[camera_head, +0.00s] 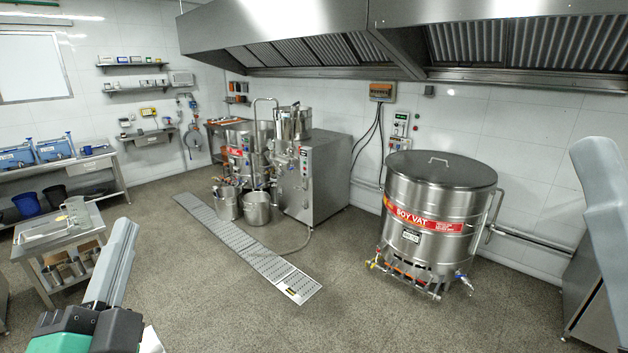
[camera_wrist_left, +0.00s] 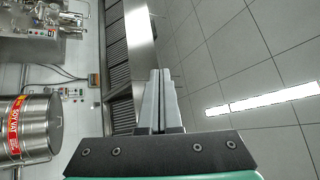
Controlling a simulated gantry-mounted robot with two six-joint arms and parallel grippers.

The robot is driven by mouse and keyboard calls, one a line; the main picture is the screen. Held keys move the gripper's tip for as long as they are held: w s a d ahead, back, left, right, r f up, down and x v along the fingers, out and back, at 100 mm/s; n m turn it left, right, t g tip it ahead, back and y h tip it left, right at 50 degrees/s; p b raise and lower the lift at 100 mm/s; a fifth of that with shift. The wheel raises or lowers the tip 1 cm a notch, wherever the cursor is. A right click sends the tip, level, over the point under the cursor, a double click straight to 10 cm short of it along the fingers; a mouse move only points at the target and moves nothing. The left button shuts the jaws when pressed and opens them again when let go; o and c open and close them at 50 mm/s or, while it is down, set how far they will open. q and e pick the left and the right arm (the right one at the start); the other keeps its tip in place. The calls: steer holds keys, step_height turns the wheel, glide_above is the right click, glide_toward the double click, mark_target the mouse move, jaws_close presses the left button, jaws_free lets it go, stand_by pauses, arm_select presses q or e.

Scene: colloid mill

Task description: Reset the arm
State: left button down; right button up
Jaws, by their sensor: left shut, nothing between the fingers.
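My left gripper (camera_head: 128,228) comes in at the lower left of the head view and points up, in front of the floor and near the small steel table. In the left wrist view its two fingers (camera_wrist_left: 160,75) lie together, shut with nothing between them. That wrist view looks toward the ceiling, with the room turned on its side. A grey link at the right edge of the head view is part of my own body. My right gripper does not show in either view.
A steel soy vat (camera_head: 437,215) stands on the right. The colloid mill (camera_head: 296,160) and steel pots stand at the back. A floor drain grate (camera_head: 250,250) crosses the middle. A small steel table (camera_head: 42,247) is at the left. An exhaust hood (camera_head: 290,40) hangs above. The front floor is clear.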

arm_select(q)
steer(key=s+d+r+n+t+h, duration=0.55)
steer(key=s+r+n+h, duration=0.35)
steer(key=r, duration=0.4)
step_height(320, 180, up, 13)
steer(key=n+y+p, duration=0.1)
steer(key=p, duration=1.2)
steer(key=shift+s+d+p, duration=0.3)
